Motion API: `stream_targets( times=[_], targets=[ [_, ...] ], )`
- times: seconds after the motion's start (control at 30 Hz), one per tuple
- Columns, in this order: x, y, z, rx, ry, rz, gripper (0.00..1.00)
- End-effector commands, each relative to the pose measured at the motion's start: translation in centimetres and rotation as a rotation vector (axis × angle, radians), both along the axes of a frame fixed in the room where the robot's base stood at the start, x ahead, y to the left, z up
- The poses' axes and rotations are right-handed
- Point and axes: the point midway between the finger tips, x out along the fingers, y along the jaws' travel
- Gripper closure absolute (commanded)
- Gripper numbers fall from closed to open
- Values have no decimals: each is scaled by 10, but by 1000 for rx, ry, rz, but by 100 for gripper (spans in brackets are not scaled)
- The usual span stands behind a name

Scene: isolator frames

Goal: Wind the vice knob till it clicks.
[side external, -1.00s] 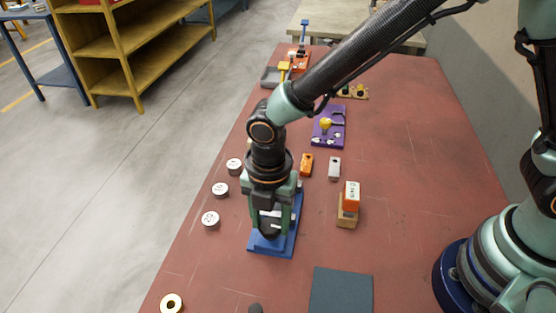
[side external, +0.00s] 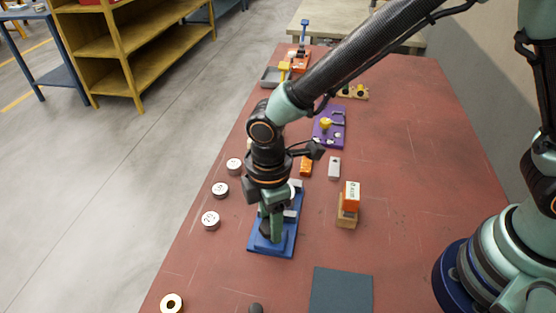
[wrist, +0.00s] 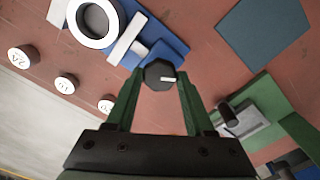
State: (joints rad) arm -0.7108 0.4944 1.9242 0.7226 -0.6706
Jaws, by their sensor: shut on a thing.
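The vice (side external: 284,246) has a blue base and pale jaws and stands on the red-brown bench. Its blue base (wrist: 165,47) also shows at the top of the wrist view, with a pale jaw bar. The vice knob (wrist: 159,75) is dark and faceted, with a white mark pointing right. My gripper (side external: 268,236) is down over the near end of the vice. In the wrist view my gripper's green fingers (wrist: 158,82) are shut on the knob, one on each side. In the side view the knob is hidden by the fingers.
Several white-topped round weights (side external: 210,220) stand left of the vice. An orange block on a wooden block (side external: 348,212) stands to the right. A dark mat (side external: 340,292) lies at the front. A green fixture (wrist: 262,112) shows at the wrist view's right. Bench right of the blocks is clear.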

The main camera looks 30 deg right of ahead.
Motion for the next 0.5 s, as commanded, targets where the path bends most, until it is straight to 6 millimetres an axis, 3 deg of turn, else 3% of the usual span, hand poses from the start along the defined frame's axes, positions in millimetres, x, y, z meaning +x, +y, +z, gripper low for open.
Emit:
stream_targets(
  times=[0.5],
  targets=[
    [0, -1, 1, -2, 1, -493, 100]
  ],
)
